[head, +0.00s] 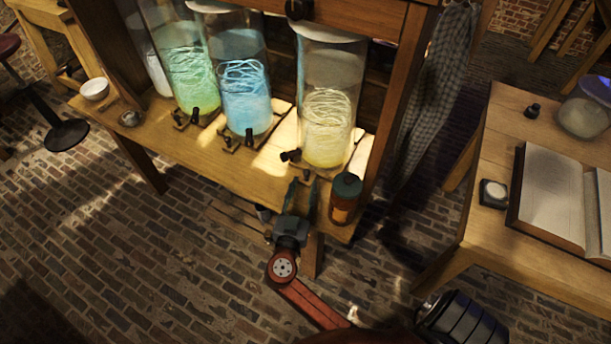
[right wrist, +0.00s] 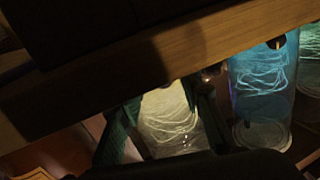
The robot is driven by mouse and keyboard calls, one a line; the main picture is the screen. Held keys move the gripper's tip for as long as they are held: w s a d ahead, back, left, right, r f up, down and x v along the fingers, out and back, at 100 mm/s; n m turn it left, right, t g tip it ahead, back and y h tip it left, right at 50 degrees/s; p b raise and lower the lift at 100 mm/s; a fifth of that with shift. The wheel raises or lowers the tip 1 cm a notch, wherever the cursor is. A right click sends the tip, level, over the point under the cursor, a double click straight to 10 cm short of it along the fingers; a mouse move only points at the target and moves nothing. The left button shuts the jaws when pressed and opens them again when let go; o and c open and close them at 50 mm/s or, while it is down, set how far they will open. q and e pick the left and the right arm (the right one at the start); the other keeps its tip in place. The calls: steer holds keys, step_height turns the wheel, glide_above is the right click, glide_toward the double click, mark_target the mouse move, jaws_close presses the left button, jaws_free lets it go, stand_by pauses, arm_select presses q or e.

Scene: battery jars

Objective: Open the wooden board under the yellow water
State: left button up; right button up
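The glass jar with yellow water (head: 328,120) stands at the right end of the wooden shelf, with a dark tap low on its front left. The small wooden board at its foot is mostly hidden behind my right gripper (head: 303,186). That gripper is just in front of the jar's base, its two green fingers apart with nothing visibly held between them. In the right wrist view the yellow jar (right wrist: 170,122) shows between the spread fingers (right wrist: 162,118). Whether a finger touches the board cannot be told. My left gripper is not in view.
Jars of blue water (head: 243,90) and green water (head: 185,70) stand to the left. A green-topped orange canister (head: 345,198) is close to the gripper's right. A white bowl (head: 95,89) sits at the shelf's left end. A table with an open book (head: 560,200) is at right.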

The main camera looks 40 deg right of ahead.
mark_target(306, 178)
steer(key=shift+x, duration=2.3)
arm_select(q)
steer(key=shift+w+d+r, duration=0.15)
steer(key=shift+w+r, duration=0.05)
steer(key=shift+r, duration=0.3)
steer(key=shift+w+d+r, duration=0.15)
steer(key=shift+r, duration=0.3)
arm_select(e)
jaws_close()
